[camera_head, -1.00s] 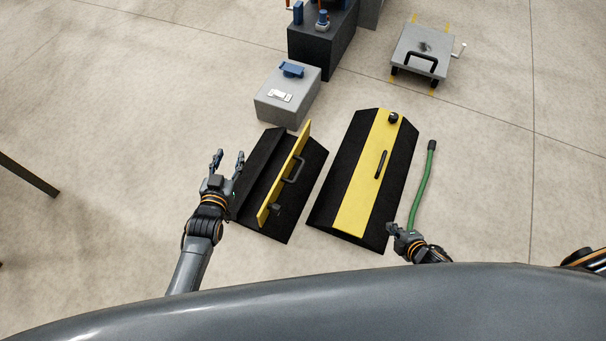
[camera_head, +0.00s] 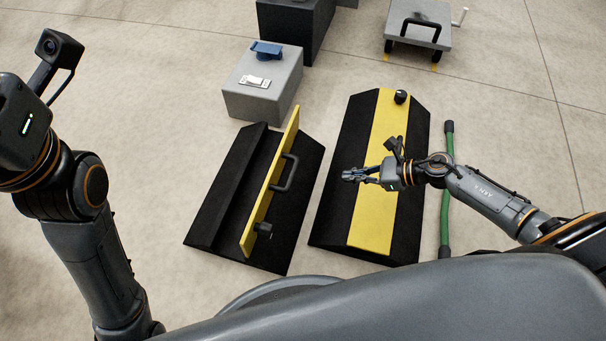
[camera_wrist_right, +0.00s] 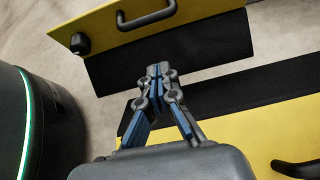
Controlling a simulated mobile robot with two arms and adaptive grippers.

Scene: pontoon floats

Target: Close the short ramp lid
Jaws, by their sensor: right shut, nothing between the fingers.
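The short ramp (camera_head: 232,185) is black and lies on the floor at centre left. Its yellow lid (camera_head: 262,208) stands up on edge, open, with a black handle (camera_head: 287,172) and a black knob (camera_head: 263,228) on its right face. The lid also shows at the top of the right wrist view (camera_wrist_right: 115,32). My right gripper (camera_head: 350,175) is shut and empty, above the longer ramp and right of the open lid, apart from it. Its closed fingertips (camera_wrist_right: 157,72) point toward the short ramp. My left arm is at the left edge; its fingers are out of view.
The longer black ramp (camera_head: 335,215) with a flat yellow lid (camera_head: 372,225) lies to the right. A grey box (camera_head: 285,90) with a blue part on top (camera_head: 267,50) stands behind the short ramp. Floor is clear front left.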

